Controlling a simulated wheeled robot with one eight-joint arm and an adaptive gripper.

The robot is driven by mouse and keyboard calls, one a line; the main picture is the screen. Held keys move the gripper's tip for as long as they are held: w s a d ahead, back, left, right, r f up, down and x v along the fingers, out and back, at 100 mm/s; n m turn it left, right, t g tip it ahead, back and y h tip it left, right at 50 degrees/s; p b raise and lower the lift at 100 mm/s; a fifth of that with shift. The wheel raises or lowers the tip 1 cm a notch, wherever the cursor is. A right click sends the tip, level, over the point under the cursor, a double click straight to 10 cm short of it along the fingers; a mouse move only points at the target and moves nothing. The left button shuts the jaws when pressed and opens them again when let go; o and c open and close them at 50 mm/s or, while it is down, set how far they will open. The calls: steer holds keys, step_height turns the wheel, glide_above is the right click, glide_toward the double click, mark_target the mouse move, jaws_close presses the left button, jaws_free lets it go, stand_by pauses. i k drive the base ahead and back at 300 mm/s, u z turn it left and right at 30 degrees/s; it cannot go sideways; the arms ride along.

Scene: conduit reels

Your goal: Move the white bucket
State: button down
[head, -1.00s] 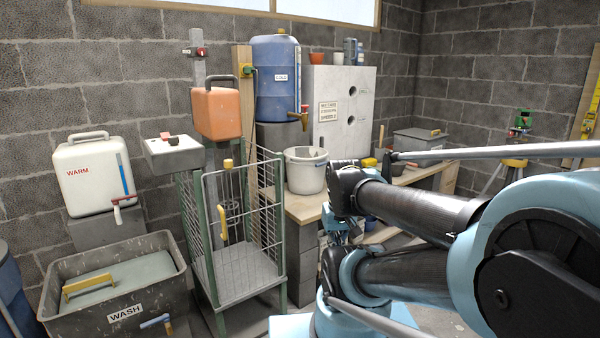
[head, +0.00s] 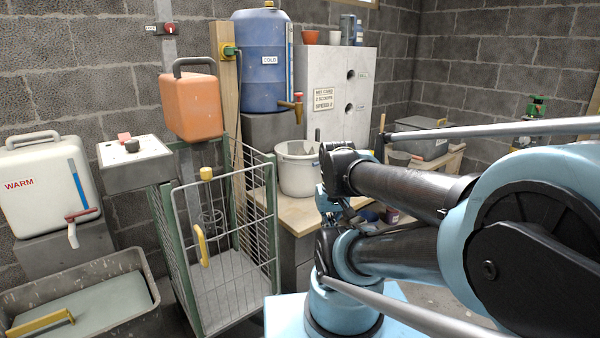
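The white bucket (head: 297,172) stands upright on the wooden bench top (head: 301,214), just left of my arm in the head view. A handle or stick rises at its rim; its inside is mostly out of sight. My arm's dark links cross the right half of the picture and overlap the bucket's right edge. I cannot make out my gripper's fingers behind the arm links, so where it is relative to the bucket is unclear.
A blue barrel (head: 262,62) with a tap stands behind the bucket, beside a grey cabinet (head: 338,125). A wire cage cart (head: 232,240) stands left of the bench. An orange can (head: 191,106), a white WARM container (head: 48,185) and a grey trough (head: 140,257) are further left.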

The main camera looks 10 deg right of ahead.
mark_target(298, 181)
steer(key=k, duration=1.3)
steer(key=z, duration=0.55)
steer(key=i, duration=1.95)
steer(key=u, duration=0.4)
